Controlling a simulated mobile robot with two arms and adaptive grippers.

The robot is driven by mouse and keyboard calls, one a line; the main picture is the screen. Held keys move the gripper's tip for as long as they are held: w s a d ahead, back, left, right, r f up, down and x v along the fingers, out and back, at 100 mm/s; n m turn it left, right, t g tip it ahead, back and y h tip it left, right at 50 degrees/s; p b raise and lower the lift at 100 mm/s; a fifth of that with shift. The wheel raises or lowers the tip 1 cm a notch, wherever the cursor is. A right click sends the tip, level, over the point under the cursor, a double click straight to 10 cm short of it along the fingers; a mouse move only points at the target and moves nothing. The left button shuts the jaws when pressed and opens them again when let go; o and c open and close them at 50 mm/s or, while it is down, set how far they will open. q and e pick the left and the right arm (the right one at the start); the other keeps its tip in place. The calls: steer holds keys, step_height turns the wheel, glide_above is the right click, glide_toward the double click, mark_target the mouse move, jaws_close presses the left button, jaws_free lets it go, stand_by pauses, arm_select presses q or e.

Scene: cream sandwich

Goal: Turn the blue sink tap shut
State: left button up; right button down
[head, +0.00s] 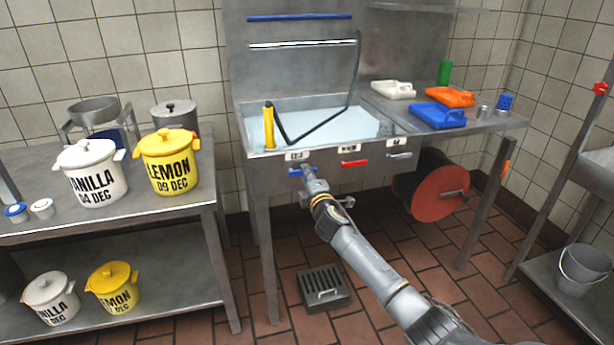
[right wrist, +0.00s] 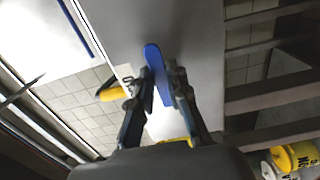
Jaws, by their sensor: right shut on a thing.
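The blue sink tap (head: 296,172) is a lever on the front of the metal sink (head: 250,147), left of a red tap (head: 354,163) and a grey tap (head: 399,155). My right gripper (head: 308,174) reaches up to the sink front and is shut on the blue tap. In the right wrist view the blue tap (right wrist: 157,73) is a long flat lever between the two fingers of the right gripper (right wrist: 163,88). The fingers hide part of the tap in both views. My left gripper is not in view.
White labels sit above the taps. A yellow-handled sprayer (head: 268,126) stands in the sink corner. A red reel (head: 440,192) hangs below the counter at right. A steel table (head: 190,205) with tubs stands at left. A dark grated box (head: 324,289) lies on the floor.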

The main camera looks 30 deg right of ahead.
steer(key=shift+r, duration=0.1)
steer(key=c, duration=1.3)
jaws_free()
steer(key=v, duration=1.2)
